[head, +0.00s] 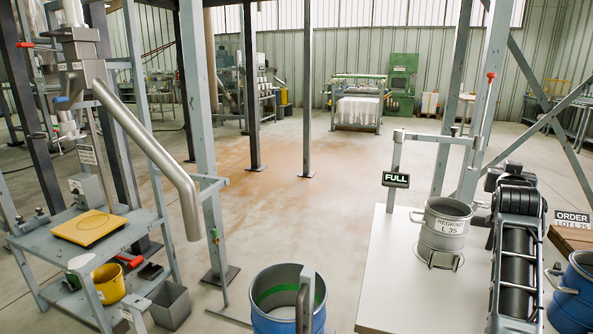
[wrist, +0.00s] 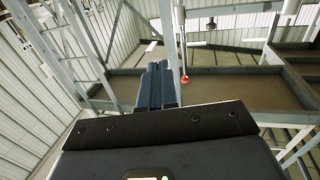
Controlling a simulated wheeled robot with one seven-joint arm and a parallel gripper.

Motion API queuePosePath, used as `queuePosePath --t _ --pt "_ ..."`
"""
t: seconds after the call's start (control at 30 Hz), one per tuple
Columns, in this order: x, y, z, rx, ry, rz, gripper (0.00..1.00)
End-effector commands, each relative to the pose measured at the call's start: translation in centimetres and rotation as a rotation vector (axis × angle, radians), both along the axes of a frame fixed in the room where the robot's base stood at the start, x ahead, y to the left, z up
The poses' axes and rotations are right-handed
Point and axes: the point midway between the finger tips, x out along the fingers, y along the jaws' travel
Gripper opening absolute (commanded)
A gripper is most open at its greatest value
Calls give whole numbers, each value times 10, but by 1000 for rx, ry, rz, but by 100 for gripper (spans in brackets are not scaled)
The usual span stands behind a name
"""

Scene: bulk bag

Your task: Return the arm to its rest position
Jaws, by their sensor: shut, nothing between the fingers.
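In the wrist view my gripper (wrist: 159,86) shows as dark blue-grey fingers close together beyond a dark bracket. It is shut with nothing between the fingers. It points toward steel framework and the upper part of the hall, and no object is seen touching the fingertips. I cannot make out my gripper clearly in the head view.
A grey pail marked REGRIND (head: 444,232) stands on a white table (head: 385,275) beside a FULL sign (head: 396,180). A blue drum (head: 275,322) is at the front centre. A sloping metal pipe (head: 150,145) hangs above a workbench (head: 40,240) at left. Open floor lies mid-hall.

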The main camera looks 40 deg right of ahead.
Motion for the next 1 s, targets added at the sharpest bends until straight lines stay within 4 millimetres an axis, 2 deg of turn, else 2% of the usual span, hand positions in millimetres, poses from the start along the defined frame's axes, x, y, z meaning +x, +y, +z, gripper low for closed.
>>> queuePosePath --t 0.27,0.47,0.57,0.67,0.8,1.0 --pt "21 33 -30 -1 33 68 0" --pt "43 74 -62 -4 68 149 0" --pt "55 104 -84 -4 89 206 0" --pt "66 145 -110 -4 116 283 0" --pt "77 217 -147 -4 152 416 0" --pt "71 318 -186 2 187 604 0"
